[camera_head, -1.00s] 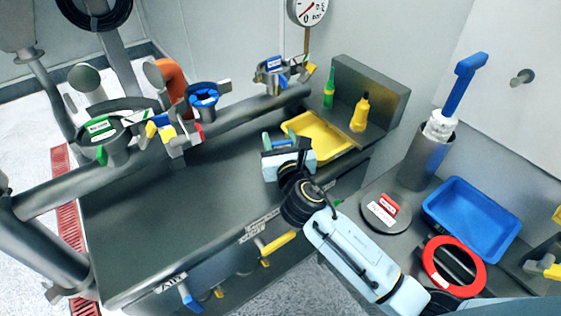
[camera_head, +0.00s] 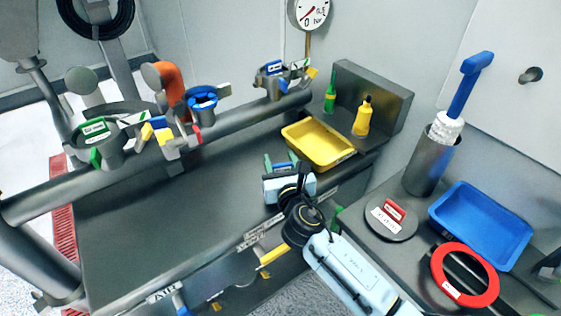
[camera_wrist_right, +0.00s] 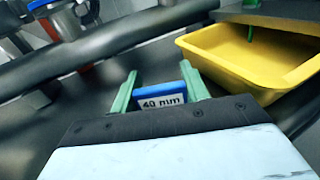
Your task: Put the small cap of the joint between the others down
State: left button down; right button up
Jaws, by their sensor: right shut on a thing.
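My right gripper (camera_head: 281,163) is shut on a small blue cap. The cap (camera_wrist_right: 162,96) has a white label reading "40 mm" and sits between the green fingers in the right wrist view. In the head view only a bit of its blue (camera_head: 284,166) shows. The gripper is over the dark table (camera_head: 215,215), left of the yellow tray (camera_head: 290,143) and apart from it. Along the pipe stand a green-labelled fitting (camera_head: 98,135), a blue-rimmed fitting (camera_head: 203,100) and a blue-labelled fitting (camera_head: 272,80). My left gripper is out of view.
The yellow tray looks empty. On the right are a grey disc with a red handle (camera_head: 394,211), a blue tray (camera_head: 480,222), a red ring (camera_head: 437,263) and a metal cylinder (camera_head: 424,168). The table's left is clear.

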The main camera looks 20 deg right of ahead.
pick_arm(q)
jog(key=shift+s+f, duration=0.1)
pick_arm(e)
jog(key=shift+s+f, duration=0.1)
jog(key=shift+f, duration=0.25)
jog(key=o, duration=1)
jog(key=shift+f, duration=0.2)
jog(key=shift+o, duration=0.2)
jog(key=shift+r, duration=0.1)
jog(key=shift+r+p, duration=0.4)
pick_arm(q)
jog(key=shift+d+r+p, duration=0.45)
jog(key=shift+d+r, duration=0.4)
pick_arm(e)
jog(key=s+r, duration=0.1)
jog(key=s, duration=1)
jog(key=shift+s+a+r, duration=0.15)
jog(key=shift+s+a, duration=0.1)
jog(key=shift+s, duration=0.15)
